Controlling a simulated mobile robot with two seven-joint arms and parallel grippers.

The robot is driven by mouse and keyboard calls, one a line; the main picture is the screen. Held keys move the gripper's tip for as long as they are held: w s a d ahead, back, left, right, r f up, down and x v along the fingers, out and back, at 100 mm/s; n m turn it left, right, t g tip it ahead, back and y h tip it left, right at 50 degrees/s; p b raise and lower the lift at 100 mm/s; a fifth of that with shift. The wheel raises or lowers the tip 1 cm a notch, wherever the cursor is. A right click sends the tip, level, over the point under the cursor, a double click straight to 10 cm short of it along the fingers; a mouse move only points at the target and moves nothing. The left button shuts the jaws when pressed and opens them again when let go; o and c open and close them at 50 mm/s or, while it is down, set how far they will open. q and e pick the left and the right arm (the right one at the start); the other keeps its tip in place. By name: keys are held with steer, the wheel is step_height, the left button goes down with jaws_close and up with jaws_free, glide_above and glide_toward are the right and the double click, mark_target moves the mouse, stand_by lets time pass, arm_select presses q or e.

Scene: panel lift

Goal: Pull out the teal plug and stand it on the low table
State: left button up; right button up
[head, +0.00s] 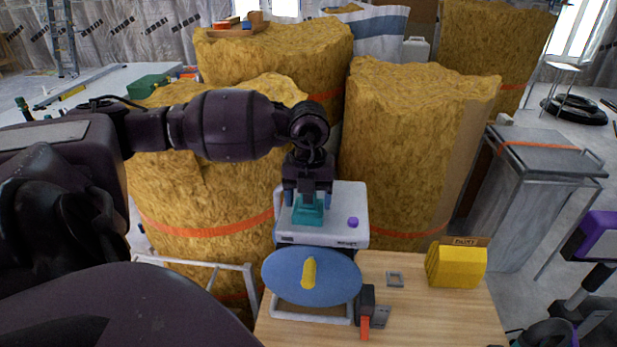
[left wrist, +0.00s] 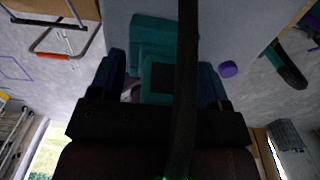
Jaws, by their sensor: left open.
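The teal plug (head: 308,211) sits at the front top of a white box (head: 337,200). My left gripper (head: 308,195) points down from above, its blue fingers apart on either side of the plug. In the left wrist view the plug (left wrist: 160,82) lies between the two open fingers; a dark bar hides part of it, and I cannot tell whether either finger touches it. The low table (head: 430,328) has a pale wood top in front of the box.
A purple knob (head: 353,222) is right of the plug. The table's front right is clear.

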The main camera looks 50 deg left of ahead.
stand_by(0.4)
arm_select(q)
steer(key=c, duration=1.2)
steer(key=shift+r, duration=0.15)
steer(key=shift+r, duration=0.1)
steer(key=shift+w+r, duration=0.1)
steer(key=shift+r, duration=0.1)
steer(key=shift+r+p, duration=0.3)
steer(key=shift+r, duration=0.2)
steer(key=shift+r+p, duration=0.35)
steer(key=shift+r, duration=0.2)
